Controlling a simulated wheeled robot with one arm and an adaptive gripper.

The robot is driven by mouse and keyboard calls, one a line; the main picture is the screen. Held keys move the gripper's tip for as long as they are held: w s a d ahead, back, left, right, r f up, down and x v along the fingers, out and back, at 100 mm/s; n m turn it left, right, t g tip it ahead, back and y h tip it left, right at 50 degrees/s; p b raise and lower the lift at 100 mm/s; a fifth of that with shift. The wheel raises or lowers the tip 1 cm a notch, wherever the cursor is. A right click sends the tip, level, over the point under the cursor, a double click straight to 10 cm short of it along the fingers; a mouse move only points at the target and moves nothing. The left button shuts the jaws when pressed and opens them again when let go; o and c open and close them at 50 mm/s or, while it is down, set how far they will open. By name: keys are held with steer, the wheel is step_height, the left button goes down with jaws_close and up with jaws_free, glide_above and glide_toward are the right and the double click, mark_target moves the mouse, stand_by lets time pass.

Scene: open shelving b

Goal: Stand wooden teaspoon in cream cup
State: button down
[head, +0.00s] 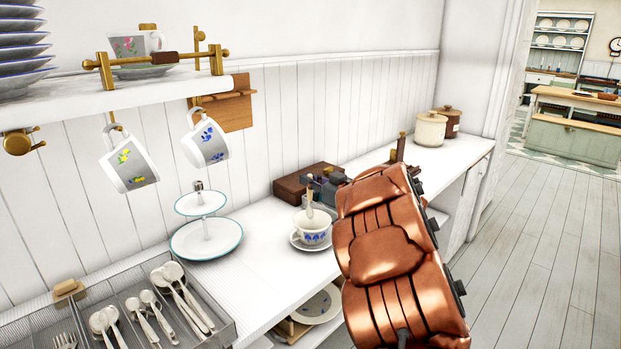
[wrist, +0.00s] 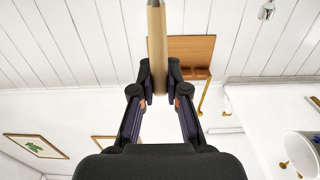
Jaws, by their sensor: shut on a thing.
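The cream cup (head: 313,228) with blue flowers stands upright on a saucer (head: 297,245) on the counter in the head view. The wooden teaspoon (head: 309,195) is roughly upright over the cup's mouth. Its lower end meets the cup's opening in the picture; I cannot tell whether it is inside or just above. My gripper (head: 324,182) is behind and above the cup, partly hidden by my copper arm. In the wrist view the gripper (wrist: 159,80) is shut on the pale wooden handle (wrist: 156,40). The cup does not show clearly there.
A brown wooden box (head: 296,183) stands behind the cup. A two-tier stand (head: 206,238) is to the left. A cutlery tray (head: 221,318) with several spoons is at front left. Two mugs (head: 206,140) hang under the shelf. Canisters (head: 431,129) stand farther back. Counter between stand and cup is clear.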

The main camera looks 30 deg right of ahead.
mark_target(311, 193)
steer(key=shift+f+b, duration=0.55)
steer(key=shift+f, duration=1.45)
steer(key=c, duration=1.1)
jaws_free()
steer(key=shift+s, duration=0.1)
steer(key=v, duration=1.1)
steer(key=shift+s, duration=0.4)
steer(key=shift+d, duration=0.15)
